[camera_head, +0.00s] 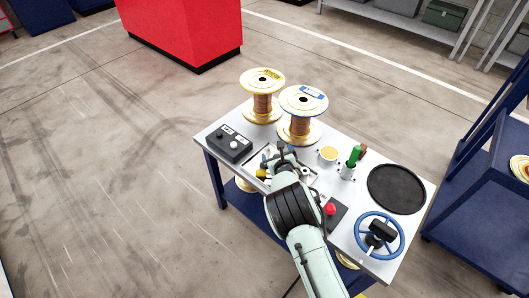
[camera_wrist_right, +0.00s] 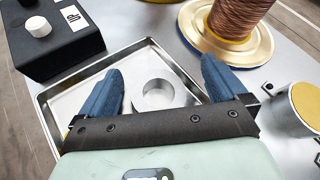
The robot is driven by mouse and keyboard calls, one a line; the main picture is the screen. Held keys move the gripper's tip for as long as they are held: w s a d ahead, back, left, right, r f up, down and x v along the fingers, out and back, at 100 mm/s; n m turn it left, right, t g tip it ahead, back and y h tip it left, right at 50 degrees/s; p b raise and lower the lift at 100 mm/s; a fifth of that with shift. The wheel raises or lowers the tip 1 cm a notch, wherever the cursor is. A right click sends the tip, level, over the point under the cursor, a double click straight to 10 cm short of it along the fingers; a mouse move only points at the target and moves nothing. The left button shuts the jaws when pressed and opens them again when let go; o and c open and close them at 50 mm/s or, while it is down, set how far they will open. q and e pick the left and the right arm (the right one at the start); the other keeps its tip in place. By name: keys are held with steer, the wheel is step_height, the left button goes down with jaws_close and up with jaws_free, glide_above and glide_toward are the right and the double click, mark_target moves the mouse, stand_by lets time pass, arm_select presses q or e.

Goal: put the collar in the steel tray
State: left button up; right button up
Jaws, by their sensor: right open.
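The collar (camera_wrist_right: 157,95), a short silvery ring with a round hole, lies flat in the steel tray (camera_wrist_right: 68,108) in the right wrist view. My right gripper (camera_wrist_right: 162,72) is open, its two blue fingers apart on either side of the collar and not visibly touching it. In the head view the right gripper (camera_head: 274,152) is over the steel tray (camera_head: 252,162), and with the arm it hides the collar and much of the tray. My left gripper is not in view.
Two wire spools (camera_head: 263,107) (camera_head: 300,127) stand behind the tray. A black control box (camera_head: 229,146) is left of it. A yellow-topped round part (camera_head: 328,153), a green-handled tool (camera_head: 354,157), a black round mat (camera_head: 396,188) and a blue handwheel (camera_head: 362,235) are to the right.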

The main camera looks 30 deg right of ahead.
step_height(320, 180, up, 8)
steer(key=p, duration=0.5)
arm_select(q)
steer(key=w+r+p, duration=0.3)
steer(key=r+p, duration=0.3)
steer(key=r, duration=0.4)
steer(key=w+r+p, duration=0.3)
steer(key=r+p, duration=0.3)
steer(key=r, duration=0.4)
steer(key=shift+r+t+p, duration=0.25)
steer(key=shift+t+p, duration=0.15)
arm_select(e)
steer(key=s+a+r+m+y, duration=0.2)
steer(key=s+a+r+m, duration=0.4)
steer(key=a+r+m, duration=0.1)
steer(key=s+a+r+m+g+y, duration=0.1)
steer(key=s+a+r+m, duration=0.5)
steer(key=m, duration=0.6)
steer(key=a+r+y, duration=0.1)
steer(key=a+r, duration=0.1)
steer(key=a, duration=0.1)
steer(key=shift+s+m, duration=0.3)
steer(key=shift+s, duration=0.1)
steer(key=shift+f, duration=0.1)
